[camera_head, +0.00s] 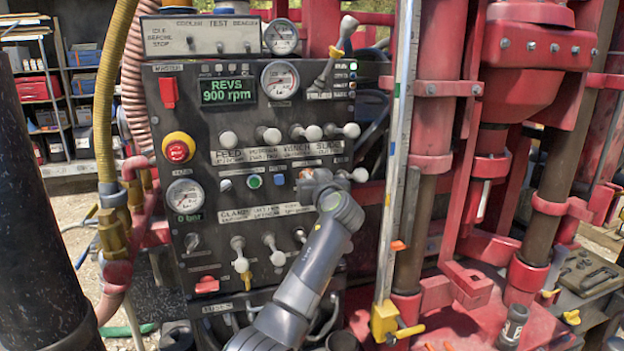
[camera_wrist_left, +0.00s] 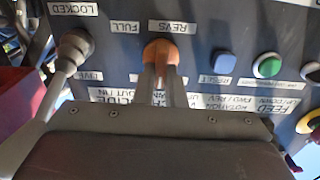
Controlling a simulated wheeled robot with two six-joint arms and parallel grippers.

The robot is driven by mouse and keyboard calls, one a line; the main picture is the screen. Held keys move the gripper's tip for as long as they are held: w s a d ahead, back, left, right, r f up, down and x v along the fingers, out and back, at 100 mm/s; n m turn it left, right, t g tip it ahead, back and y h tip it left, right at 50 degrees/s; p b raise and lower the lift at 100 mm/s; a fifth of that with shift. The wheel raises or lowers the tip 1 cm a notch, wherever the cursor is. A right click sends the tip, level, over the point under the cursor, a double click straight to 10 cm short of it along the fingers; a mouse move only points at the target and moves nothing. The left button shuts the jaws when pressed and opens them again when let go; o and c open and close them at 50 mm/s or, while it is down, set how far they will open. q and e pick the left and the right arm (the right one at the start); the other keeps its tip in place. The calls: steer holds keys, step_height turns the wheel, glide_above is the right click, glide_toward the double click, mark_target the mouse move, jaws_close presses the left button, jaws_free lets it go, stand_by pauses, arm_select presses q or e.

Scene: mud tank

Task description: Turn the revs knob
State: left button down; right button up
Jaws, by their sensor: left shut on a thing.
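The revs knob (camera_wrist_left: 160,50) is orange and sits below an upside-down REVS label in the left wrist view. My left gripper (camera_wrist_left: 163,74) has its two fingers closed on either side of the knob, shut on it. In the head view my left gripper (camera_head: 316,184) reaches the panel from below, and its wrist hides most of the knob there. The green display (camera_head: 228,90) reads REVS 900 rpm. My right gripper is not in view.
The dark control panel (camera_head: 225,270) carries several white-knobbed levers around the knob. A lever ball (camera_wrist_left: 75,45) stands close to my gripper. A blue button (camera_wrist_left: 223,64) and a green button (camera_wrist_left: 267,66) are nearby. Red rig posts (camera_head: 437,80) stand to the right.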

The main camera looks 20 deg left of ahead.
arm_select(q)
steer(key=shift+w+d+f+m+b, duration=0.1)
steer(key=shift+d+f+m+b, duration=0.1)
steer(key=shift+m, duration=2.55)
steer(key=shift+w+d+f+m+b, duration=0.1)
steer(key=shift+f+m+b, duration=0.1)
steer(key=shift+m, duration=2.5)
steer(key=shift+w+d+f+m+b, duration=0.1)
steer(key=shift+d+m+b, duration=0.1)
steer(key=shift+m, duration=2.55)
steer(key=c, duration=1.5)
jaws_free()
